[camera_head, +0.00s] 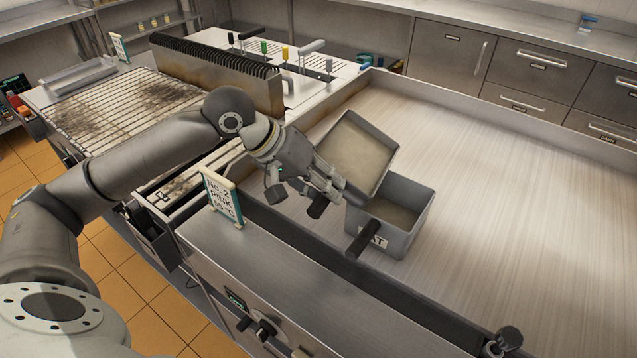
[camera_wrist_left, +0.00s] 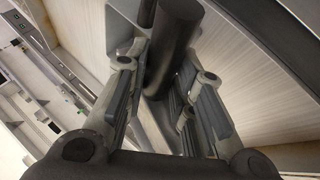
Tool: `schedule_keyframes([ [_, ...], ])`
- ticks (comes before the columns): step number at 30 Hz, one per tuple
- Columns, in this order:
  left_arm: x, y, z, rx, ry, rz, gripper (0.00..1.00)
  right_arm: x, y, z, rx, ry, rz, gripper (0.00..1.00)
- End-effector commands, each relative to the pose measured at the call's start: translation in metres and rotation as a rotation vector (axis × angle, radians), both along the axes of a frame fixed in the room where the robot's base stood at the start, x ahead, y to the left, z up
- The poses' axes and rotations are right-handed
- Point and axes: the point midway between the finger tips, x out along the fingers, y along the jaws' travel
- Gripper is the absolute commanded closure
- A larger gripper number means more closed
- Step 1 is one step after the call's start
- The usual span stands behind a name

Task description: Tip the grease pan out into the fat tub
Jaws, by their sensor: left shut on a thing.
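The grease pan (camera_head: 352,152) is a grey rectangular pan with a beige layer inside. It is tilted in the air, its lower right edge over the fat tub. The fat tub (camera_head: 405,235) is a grey square container standing on the steel surface, with beige contents and a label whose end reads "AT". My left gripper (camera_head: 328,188) is at the pan's lower left side, shut on the pan's dark handle. That handle (camera_wrist_left: 174,40) shows between the fingers in the left wrist view. I cannot see anything pouring. My right gripper is not in view.
A black handle (camera_head: 362,240) sticks out in front of the tub. A small sign (camera_head: 221,196) stands on the front ledge. The slatted grill (camera_head: 140,105) is at the left, with a raised slatted back. The wide steel surface (camera_head: 530,190) to the right is clear.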

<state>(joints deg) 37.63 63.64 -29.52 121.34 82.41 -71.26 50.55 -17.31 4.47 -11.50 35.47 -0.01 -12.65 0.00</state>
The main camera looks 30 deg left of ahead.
Motion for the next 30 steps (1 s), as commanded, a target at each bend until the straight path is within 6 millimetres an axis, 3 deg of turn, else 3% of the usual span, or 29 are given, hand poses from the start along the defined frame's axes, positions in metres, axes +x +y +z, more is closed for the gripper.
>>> schedule_keyframes([
  [14,0.015,-0.019,0.023,0.072,0.004,0.385,1.00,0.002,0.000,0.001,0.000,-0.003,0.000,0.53],
  [24,0.027,-0.025,0.059,0.136,0.042,0.690,1.00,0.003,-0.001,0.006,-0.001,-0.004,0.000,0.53],
  [27,0.027,-0.022,0.070,0.188,0.066,0.693,1.00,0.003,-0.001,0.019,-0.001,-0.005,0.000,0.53],
  [30,0.024,-0.019,0.061,0.218,0.069,0.599,1.00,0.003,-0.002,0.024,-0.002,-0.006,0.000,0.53],
])
